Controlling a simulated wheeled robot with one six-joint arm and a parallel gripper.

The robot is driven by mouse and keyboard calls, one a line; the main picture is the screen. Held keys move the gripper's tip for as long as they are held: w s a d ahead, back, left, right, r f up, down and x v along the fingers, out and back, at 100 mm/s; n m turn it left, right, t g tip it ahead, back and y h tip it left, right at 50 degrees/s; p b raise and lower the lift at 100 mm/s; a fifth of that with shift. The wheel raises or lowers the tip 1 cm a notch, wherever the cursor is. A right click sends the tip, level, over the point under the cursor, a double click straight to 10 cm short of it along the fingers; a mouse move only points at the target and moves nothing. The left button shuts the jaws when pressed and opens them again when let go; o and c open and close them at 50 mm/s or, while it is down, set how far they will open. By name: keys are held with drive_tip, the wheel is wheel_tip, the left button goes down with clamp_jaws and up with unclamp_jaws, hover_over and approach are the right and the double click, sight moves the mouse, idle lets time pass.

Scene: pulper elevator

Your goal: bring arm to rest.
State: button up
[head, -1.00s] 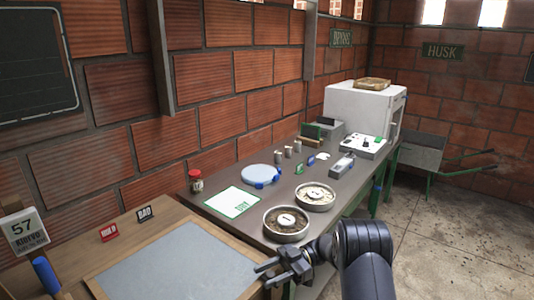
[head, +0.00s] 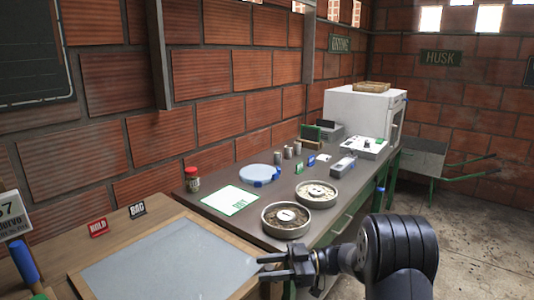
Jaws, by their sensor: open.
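My gripper (head: 268,268) is in the lower middle of the head view, pointing left. Its dark fingers are apart with nothing between them. It is in front of the grey bench, over or beside the right edge of the grey board on the wooden table; I cannot tell its height. My black arm (head: 400,250) reaches in from the lower right, bent at a rounded joint. The arm's lower part runs out of the picture.
Close beyond the gripper, two round pans (head: 287,219) stand on the grey bench (head: 225,211). A white card (head: 230,199), a red-lidded jar (head: 192,179) and a blue-white disc (head: 258,173) lie farther back. The grey board (head: 165,262) is bare. Open floor (head: 470,230) and a wheelbarrow (head: 425,160) are at right.

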drive_tip(key=m+t+b, duration=0.2)
drive_tip(key=t, duration=0.2)
drive_tip(key=m+t+b, duration=0.2)
drive_tip(key=m+t, duration=0.1)
drive_tip(key=t, duration=0.1)
drive_tip(key=shift+f+h, duration=0.15)
drive_tip(key=shift+h, duration=0.25)
drive_tip(key=shift+m+t+h+b, duration=0.3)
drive_tip(key=shift+m+t, duration=0.4)
drive_tip(key=shift+t, duration=0.3)
drive_tip(key=shift+r, duration=0.3)
